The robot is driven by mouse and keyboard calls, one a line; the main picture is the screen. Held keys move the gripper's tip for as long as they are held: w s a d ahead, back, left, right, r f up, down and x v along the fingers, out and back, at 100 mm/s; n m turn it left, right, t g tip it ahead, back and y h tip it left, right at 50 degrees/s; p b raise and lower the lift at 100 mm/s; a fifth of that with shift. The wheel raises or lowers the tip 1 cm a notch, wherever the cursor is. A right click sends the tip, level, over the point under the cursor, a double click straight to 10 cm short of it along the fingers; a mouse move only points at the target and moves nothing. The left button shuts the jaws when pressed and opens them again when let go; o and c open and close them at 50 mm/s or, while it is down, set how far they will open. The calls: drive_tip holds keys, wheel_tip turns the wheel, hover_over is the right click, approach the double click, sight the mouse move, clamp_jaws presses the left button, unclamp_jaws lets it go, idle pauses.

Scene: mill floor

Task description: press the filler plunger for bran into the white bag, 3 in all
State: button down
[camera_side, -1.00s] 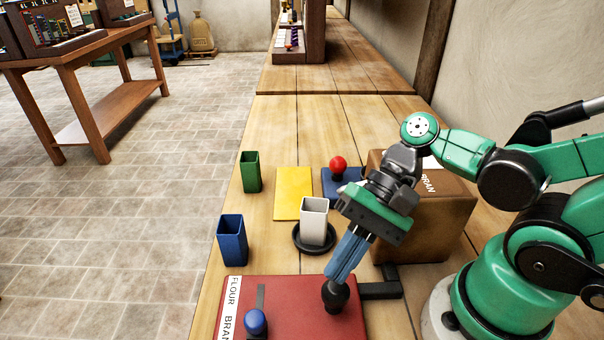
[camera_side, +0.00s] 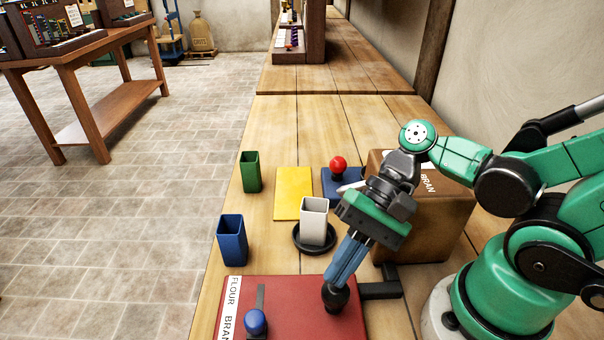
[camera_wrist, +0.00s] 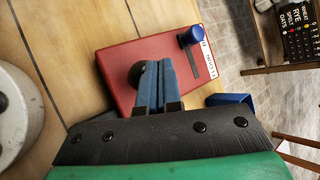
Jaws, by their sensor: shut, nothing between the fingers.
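The filler is a red box (camera_side: 290,292) with a white strip lettered FLOUR and BRAN (camera_side: 230,305). Its black round plunger knob (camera_side: 336,297) stands on its right part; in the wrist view the knob (camera_wrist: 136,75) is partly hidden by my fingers. A blue-knobbed lever (camera_side: 256,322) sits in a slot near the strip, at the BRAN end. The white bag (camera_side: 314,222), open-topped and upright, stands on a round black dish (camera_side: 298,240) behind the filler. My gripper (camera_side: 334,284) is shut and empty, tilted, its blue fingertips at the top of the black knob, apparently touching it.
Blue (camera_side: 231,241) and green (camera_side: 251,172) open containers stand left. A yellow mat (camera_side: 293,194) and a blue pad (camera_side: 332,188) with a red knob (camera_side: 338,164) lie behind the dish. A brown BRAN box (camera_side: 440,215) and a dark bracket (camera_side: 381,290) stand close to my arm.

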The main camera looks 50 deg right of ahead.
drive_tip(key=shift+s+f, duration=0.1)
drive_tip(key=shift+f, duration=0.9)
idle(0.8)
drive_tip(key=shift+r, duration=2.5)
idle(0.9)
drive_tip(key=shift+r, duration=0.2)
wheel_tip(320, 180, up, 6)
drive_tip(key=shift+r, duration=0.15)
idle(0.3)
drive_tip(key=shift+f, duration=4.4)
